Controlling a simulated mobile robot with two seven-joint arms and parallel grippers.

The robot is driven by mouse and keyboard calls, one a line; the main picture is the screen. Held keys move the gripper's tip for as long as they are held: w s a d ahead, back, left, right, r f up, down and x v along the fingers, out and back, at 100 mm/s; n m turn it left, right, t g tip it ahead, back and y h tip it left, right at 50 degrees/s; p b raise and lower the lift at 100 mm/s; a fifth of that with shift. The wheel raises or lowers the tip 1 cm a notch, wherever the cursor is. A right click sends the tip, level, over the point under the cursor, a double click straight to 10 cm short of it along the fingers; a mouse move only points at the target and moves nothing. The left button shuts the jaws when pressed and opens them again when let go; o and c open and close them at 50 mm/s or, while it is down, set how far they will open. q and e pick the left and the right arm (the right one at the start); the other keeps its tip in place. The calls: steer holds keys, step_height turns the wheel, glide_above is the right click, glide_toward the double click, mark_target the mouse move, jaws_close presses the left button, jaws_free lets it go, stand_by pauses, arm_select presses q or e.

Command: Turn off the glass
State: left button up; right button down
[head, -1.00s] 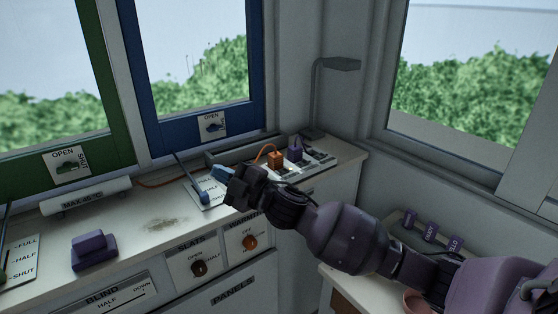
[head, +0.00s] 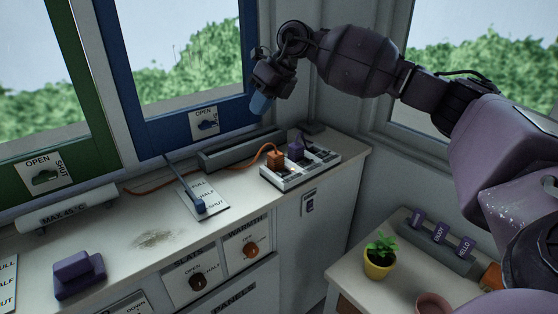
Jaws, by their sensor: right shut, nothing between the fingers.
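The glass shows as window panes, one in a blue frame (head: 185,132) and one in a green frame (head: 75,172). A small dark rocker switch (head: 308,202) is on the cabinet side below the power strip; its state is too small to tell. The power strip (head: 312,170) carries an orange plug (head: 275,158) and a purple plug (head: 296,150). My right gripper (head: 260,104) is shut and empty, with blue fingertips pointing down, raised in front of the blue frame's right side and above the counter. My left gripper is not in view.
A blue-ended lever (head: 199,206) lies by SHUT on its plate. WARMTH (head: 251,250) and SLATS (head: 198,281) knobs are on the cabinet front. A purple block (head: 79,275) sits on the counter. A yellow-potted plant (head: 380,262) stands on the lower right table.

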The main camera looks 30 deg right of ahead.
mark_target(281, 173)
steer(key=s+d+f+m+g+h, duration=0.1)
steer(key=s+d+f+g+h, duration=0.25)
steer(key=d, duration=0.25)
steer(key=shift+t, duration=0.25)
steer(key=f, duration=0.4)
steer(key=a+f, duration=0.1)
steer(key=f, duration=0.8)
steer(key=shift+w+a, duration=0.2)
steer(key=shift+a, duration=0.2)
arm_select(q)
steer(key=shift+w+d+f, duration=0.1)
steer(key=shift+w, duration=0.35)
